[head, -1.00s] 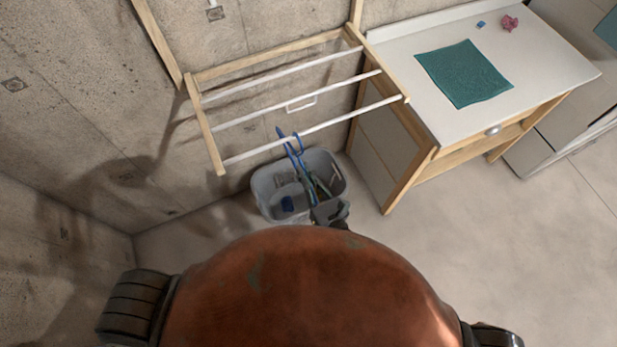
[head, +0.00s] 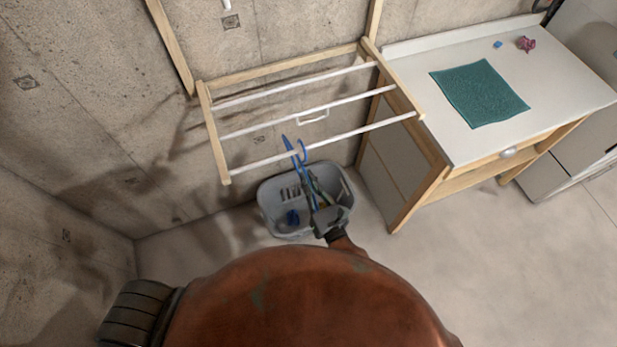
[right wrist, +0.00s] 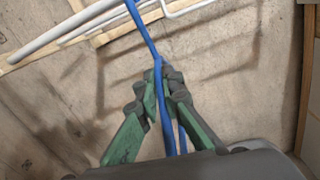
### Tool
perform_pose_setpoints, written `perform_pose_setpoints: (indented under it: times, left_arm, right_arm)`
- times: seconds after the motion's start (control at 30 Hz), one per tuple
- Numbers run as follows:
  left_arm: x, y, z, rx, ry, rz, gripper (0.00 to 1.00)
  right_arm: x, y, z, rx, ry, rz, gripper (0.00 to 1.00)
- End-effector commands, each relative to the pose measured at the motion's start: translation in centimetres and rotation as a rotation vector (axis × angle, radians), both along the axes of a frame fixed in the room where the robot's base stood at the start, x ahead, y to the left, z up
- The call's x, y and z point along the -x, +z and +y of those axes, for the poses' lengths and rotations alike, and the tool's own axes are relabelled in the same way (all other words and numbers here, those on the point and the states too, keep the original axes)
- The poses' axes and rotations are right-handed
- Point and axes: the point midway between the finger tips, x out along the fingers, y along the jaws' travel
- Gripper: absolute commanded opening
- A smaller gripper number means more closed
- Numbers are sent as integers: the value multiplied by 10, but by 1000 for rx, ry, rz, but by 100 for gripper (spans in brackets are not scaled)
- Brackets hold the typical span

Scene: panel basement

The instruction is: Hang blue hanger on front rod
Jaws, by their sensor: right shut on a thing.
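The blue hanger (head: 299,163) is held by my right gripper (head: 317,192), which is shut on it. In the right wrist view the fingers (right wrist: 160,92) close around the blue hanger (right wrist: 146,38), which runs up past the white rods (right wrist: 45,38). The hanger's lower part is partly hidden by the gripper. My left gripper is not in view.
A grey basket (head: 276,220) with things in it stands on the floor below the rack. A white-topped table (head: 560,90) with a teal cloth (head: 480,92) stands right of the rack. Concrete walls close in the left and back.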

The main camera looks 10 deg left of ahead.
Motion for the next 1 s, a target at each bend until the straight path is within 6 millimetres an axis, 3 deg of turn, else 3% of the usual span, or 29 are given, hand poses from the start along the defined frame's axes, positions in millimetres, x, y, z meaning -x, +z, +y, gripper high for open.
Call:
perform_pose_setpoints:
  times: [0.4,0.43,0.7,1.0]
  left_arm:
    - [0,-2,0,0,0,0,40]
    - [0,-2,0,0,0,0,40]
    - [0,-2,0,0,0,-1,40]
    - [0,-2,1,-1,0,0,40]
  right_arm:
    - [0,-3,0,0,0,0,0]
    - [0,-3,0,0,0,0,8]
    - [0,-3,0,0,0,0,27]
    - [1,-3,-1,1,0,1,27]
